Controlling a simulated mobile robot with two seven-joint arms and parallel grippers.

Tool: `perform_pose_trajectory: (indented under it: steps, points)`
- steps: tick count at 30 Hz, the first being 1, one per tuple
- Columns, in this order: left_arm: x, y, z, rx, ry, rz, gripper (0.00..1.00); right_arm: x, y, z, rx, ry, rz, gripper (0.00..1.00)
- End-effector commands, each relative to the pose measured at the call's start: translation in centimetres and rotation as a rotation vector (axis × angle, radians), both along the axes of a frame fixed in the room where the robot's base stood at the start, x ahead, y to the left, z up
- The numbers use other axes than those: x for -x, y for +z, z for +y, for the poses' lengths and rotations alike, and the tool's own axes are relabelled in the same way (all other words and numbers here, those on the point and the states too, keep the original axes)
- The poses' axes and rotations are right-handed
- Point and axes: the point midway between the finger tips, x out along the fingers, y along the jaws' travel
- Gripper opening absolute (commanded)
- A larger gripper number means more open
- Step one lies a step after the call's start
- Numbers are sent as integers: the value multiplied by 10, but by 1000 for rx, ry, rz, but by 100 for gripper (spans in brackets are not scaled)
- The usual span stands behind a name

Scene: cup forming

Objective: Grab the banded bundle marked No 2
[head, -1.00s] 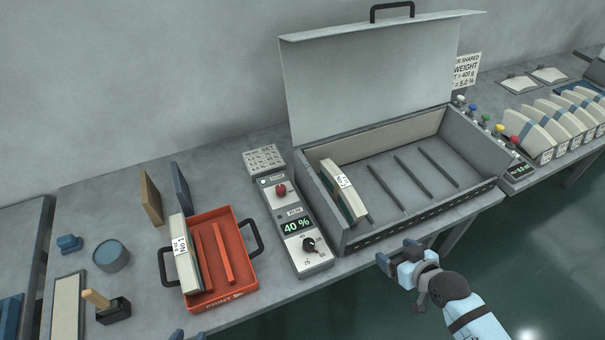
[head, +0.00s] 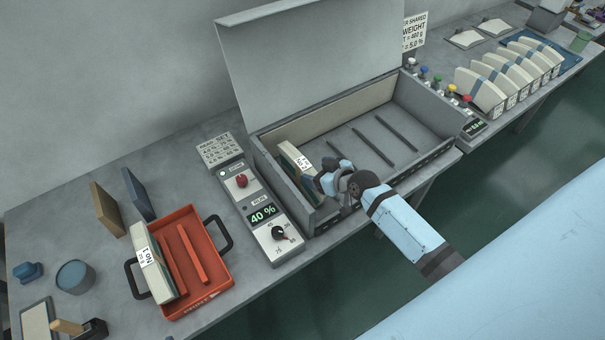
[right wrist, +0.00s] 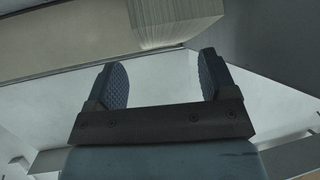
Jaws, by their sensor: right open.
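The banded bundle marked No 2 (head: 290,156) stands at the left end inside the open grey box (head: 262,172), its white label facing up and right. My right gripper (head: 326,176) is open and empty, just to the right of this bundle, over the box's front left part. In the right wrist view the two fingers (right wrist: 165,80) are spread with nothing between them. A block with fine page-like edges (right wrist: 178,20) lies beyond the fingertips, apart from them; its label does not show there. My left gripper is not in view.
A red tray (head: 205,280) holds a bundle marked No 1 (head: 150,262). A control panel reading 40 % (head: 262,214) stands left of the box. Thin dividers (head: 375,148) cross the box floor. The raised lid (head: 310,70) is behind.

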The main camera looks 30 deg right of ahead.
Motion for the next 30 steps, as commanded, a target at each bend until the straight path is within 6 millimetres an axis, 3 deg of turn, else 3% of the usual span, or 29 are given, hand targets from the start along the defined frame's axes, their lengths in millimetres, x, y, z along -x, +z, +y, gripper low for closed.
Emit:
perform_pose_trajectory:
  steps: [8,12,21,23,30]
  points:
    - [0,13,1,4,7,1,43,-30,-7,8,-3,-1,0,78]
    - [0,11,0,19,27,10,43,-44,-18,11,-1,0,-1,78]
    - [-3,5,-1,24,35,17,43,-48,-22,13,0,0,0,78]
    - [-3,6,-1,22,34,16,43,-48,-22,13,0,0,-1,66]
    - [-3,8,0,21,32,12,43,-48,-22,12,0,0,0,11]
